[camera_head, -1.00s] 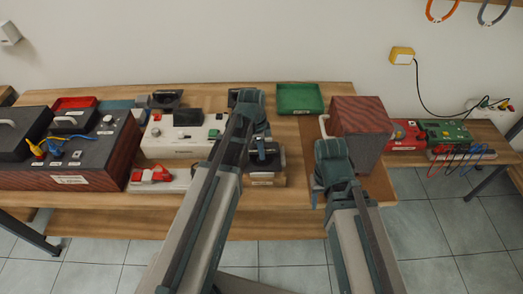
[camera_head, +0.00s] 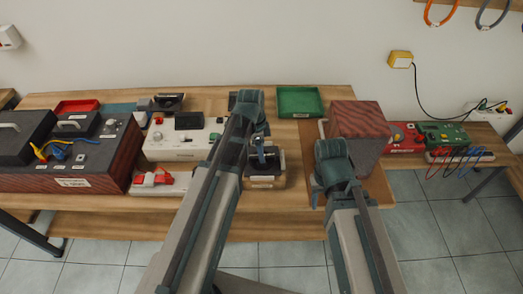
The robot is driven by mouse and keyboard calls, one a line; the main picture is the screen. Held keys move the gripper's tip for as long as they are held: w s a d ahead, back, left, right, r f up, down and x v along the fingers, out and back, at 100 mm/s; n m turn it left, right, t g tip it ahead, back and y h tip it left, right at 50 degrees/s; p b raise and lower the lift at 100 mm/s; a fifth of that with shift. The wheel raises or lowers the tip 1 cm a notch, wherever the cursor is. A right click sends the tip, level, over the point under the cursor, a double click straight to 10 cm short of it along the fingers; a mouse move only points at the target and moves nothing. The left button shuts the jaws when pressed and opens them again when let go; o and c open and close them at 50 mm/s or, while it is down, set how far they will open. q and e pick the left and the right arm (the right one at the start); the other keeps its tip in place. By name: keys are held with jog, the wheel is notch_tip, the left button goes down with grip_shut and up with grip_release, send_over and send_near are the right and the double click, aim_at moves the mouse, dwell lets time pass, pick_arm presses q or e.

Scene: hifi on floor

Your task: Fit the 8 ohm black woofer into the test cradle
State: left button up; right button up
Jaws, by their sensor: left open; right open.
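My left gripper (camera_head: 262,158) is open, over a small wooden-fronted holder (camera_head: 265,182) that looks like the test cradle. A dark part shows in the holder under the gripper; I cannot tell whether it is a woofer. A black square-framed unit, possibly a woofer (camera_head: 169,102), lies at the back left of the bench. Another dark item (camera_head: 233,100) is mostly hidden behind my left arm. No ohm marking is readable. My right gripper (camera_head: 317,190) is largely hidden by its own arm, at the bench's front edge, apart from the holder.
A white instrument box (camera_head: 165,147) stands left of my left arm, beside a large dark wood-sided box (camera_head: 75,180). A green tray (camera_head: 300,101) lies at the back. A tall reddish cabinet (camera_head: 358,135) stands near my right arm. Bare bench shows between holder and cabinet.

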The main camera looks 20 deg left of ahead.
pick_arm(q)
notch_tip(320, 180, up, 12)
jog(key=a+p, duration=0.1)
jog(key=p, duration=0.9)
jog(key=shift+s+a+f+p, duration=0.15)
jog(key=shift+s+a+p, duration=0.1)
jog(key=shift+p, duration=0.15)
jog(key=shift+d, duration=0.1)
notch_tip(320, 180, up, 8)
jog(key=p, duration=0.8)
jog(key=s+d+f+n+y+b, duration=0.1)
jog(key=s+d+f+n+b, duration=0.3)
jog(key=s+d+n, duration=0.1)
jog(key=s+d+f+n+y+b, duration=0.1)
jog(key=s+d+f+n+b, duration=0.3)
jog(key=s+d, duration=0.3)
jog(key=shift+s+f+n+g+y, duration=0.3)
jog(key=shift+s+n, duration=0.4)
jog(key=shift+s, duration=0.15)
